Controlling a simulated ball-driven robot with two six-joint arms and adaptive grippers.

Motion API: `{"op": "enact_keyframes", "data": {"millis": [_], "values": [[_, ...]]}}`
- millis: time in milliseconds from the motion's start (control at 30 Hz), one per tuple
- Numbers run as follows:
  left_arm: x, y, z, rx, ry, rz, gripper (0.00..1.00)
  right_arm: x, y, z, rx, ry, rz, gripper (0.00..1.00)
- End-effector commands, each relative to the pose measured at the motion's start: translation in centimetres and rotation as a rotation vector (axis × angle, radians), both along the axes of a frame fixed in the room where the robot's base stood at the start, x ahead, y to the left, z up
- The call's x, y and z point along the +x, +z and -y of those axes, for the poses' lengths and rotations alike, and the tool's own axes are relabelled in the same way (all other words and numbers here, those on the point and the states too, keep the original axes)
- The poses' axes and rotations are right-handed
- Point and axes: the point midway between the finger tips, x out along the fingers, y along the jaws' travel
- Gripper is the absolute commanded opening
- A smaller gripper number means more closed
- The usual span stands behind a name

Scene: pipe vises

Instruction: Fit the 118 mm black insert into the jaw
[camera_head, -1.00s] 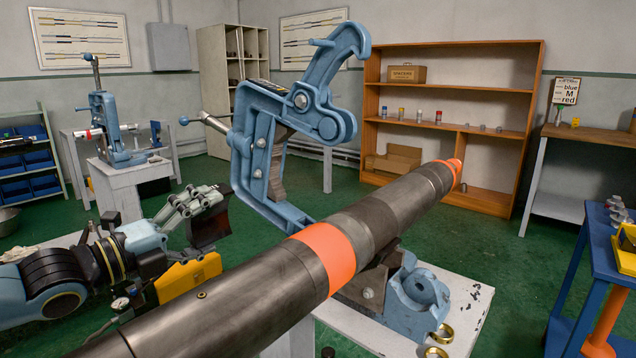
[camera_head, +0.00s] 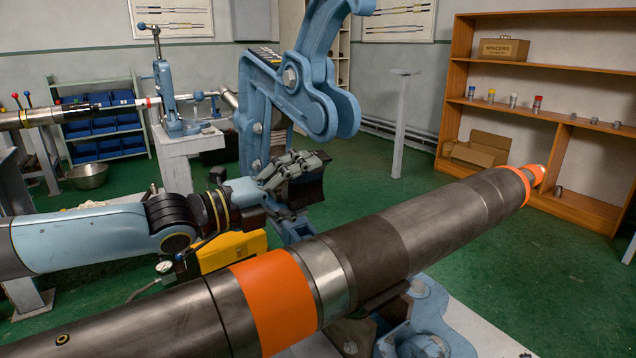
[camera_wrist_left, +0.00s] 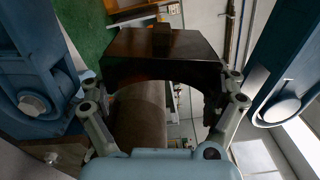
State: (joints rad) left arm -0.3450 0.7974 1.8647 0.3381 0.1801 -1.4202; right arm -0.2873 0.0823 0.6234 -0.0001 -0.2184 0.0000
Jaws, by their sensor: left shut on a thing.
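My left gripper (camera_head: 305,165) is shut on a black insert (camera_head: 306,190), a dark block. In the left wrist view the insert (camera_wrist_left: 160,48) spans between the fingers (camera_wrist_left: 165,112) and shows a curved, arched edge. The gripper holds it at the blue vise (camera_head: 325,95), in front of its upright frame and behind the pipe (camera_head: 340,262). The vise's hooked upper part is swung up. The lower jaw (camera_head: 425,318) is partly hidden by the pipe. I cannot tell whether the insert touches the vise. My right gripper is out of view.
The thick grey pipe with orange bands crosses the foreground and rises to the right. A yellow block (camera_head: 232,250) sits below my left wrist. Another blue vise (camera_head: 178,95) stands back left. A wooden shelf (camera_head: 560,100) stands at the right; green floor lies between.

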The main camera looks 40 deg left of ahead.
Motion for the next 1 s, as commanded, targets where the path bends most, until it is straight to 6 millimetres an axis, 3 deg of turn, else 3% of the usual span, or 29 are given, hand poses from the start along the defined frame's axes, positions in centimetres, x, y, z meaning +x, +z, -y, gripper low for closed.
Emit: {"op": "enact_keyframes", "data": {"millis": [100,233,367,600,1000], "values": [[0.0,0.0,0.0,0.000,0.000,0.001,0.54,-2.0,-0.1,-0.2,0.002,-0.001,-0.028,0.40],[0.0,0.1,0.0,0.000,0.000,0.001,0.54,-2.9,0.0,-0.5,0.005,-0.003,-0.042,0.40],[0.0,0.2,-0.1,0.004,-0.001,0.000,0.54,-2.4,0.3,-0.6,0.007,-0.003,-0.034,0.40],[0.6,0.7,-2.2,0.004,-0.001,0.000,0.54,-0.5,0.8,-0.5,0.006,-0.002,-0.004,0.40],[1.4,1.3,-5.1,0.003,-0.001,0.000,0.54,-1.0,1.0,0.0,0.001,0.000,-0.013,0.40]]}}
